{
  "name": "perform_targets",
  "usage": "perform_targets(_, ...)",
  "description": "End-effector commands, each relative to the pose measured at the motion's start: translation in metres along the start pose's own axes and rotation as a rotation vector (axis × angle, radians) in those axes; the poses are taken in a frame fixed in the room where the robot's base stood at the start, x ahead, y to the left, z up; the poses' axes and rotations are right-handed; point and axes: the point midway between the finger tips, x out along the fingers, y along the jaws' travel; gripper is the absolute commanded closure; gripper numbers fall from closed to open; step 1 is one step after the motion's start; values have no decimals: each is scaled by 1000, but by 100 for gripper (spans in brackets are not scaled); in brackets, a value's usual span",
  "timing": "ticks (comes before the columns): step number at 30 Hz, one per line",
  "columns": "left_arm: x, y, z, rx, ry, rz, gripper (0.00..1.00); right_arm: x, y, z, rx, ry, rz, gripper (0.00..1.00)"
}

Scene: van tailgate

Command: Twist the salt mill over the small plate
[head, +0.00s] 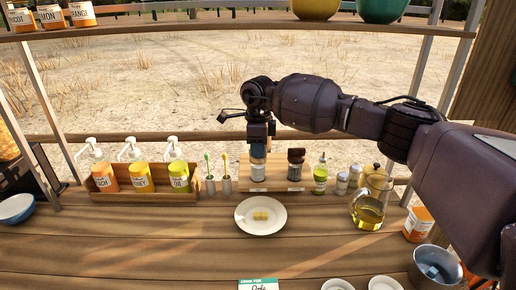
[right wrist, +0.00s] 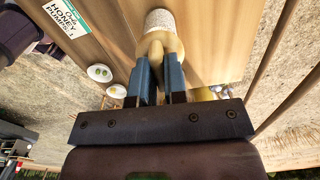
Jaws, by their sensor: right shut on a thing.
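The salt mill (head: 258,168), pale with a white label, stands upright at the left end of a low wooden rack (head: 277,187). I cannot tell whether it touches the rack. My right gripper (head: 258,146) is shut on its top from above. In the right wrist view, the gripper (right wrist: 160,85) has its blue fingers around the beige neck of the mill (right wrist: 158,40), whose end looks white and speckled. The small white plate (head: 243,228) lies in front of the rack, with a few yellow pieces on it. My left gripper is not in view.
A dark mill (head: 296,164) stands close right of the salt mill, then a green bottle (head: 320,176), shakers (head: 342,183) and a glass oil jug (head: 369,210). Pump bottles (head: 142,177) stand in a box on the left.

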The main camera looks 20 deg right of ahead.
Motion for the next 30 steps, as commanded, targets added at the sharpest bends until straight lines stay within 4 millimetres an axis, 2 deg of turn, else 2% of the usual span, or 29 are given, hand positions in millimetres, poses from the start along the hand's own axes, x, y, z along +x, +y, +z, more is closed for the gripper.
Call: perform_targets(30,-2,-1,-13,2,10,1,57,-3,-1,0,917,-3,-2,100)
